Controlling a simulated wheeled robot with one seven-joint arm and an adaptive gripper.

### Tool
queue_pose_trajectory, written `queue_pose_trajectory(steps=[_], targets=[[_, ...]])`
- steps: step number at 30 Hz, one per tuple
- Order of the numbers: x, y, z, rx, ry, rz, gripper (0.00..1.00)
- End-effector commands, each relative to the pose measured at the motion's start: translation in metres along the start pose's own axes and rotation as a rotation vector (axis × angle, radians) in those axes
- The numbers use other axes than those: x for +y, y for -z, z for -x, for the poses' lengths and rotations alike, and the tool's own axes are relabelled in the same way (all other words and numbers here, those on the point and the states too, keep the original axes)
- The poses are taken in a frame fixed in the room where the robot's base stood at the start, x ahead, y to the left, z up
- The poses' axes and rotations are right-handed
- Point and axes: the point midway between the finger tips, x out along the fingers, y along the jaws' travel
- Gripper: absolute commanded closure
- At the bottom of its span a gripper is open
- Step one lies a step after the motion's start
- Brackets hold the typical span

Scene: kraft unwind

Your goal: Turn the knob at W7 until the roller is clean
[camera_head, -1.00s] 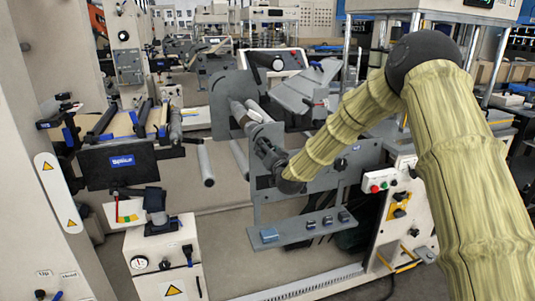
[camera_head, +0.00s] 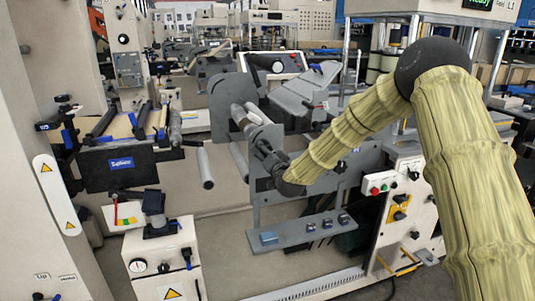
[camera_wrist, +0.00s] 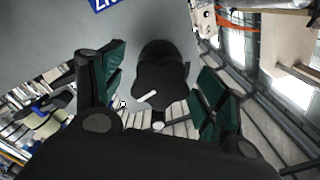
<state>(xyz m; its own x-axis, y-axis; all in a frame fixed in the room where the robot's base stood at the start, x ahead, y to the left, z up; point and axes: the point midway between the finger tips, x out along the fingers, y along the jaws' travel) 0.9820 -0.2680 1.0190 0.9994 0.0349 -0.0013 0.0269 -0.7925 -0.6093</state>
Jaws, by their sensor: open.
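A black knob (camera_wrist: 162,72) with a white pointer mark stands on a grey panel in the wrist view. My gripper (camera_wrist: 162,84) is open, with one green-padded finger on each side of the knob. Both fingers look apart from it. In the head view my gripper (camera_head: 270,158) is at the grey unwind frame (camera_head: 325,178), where my arm hides the knob. Grey rollers (camera_head: 205,167) show left of the frame. I cannot tell which roller the task means or whether it is clean. No W7 label is legible.
A shelf (camera_head: 290,232) with several small blocks juts out below my gripper. A control box (camera_head: 378,188) with red and green buttons is to the right. A gauge cabinet (camera_head: 163,262) stands at the lower left. Part of a blue label (camera_wrist: 103,4) shows above the knob.

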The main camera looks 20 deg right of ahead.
Motion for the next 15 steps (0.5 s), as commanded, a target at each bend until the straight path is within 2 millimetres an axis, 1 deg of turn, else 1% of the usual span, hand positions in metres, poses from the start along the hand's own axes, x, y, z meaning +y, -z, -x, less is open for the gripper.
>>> queue_pose_trajectory(steps=[15], targets=[[0.001, 0.001, 0.047, 0.000, -0.001, 0.000, 0.27]])
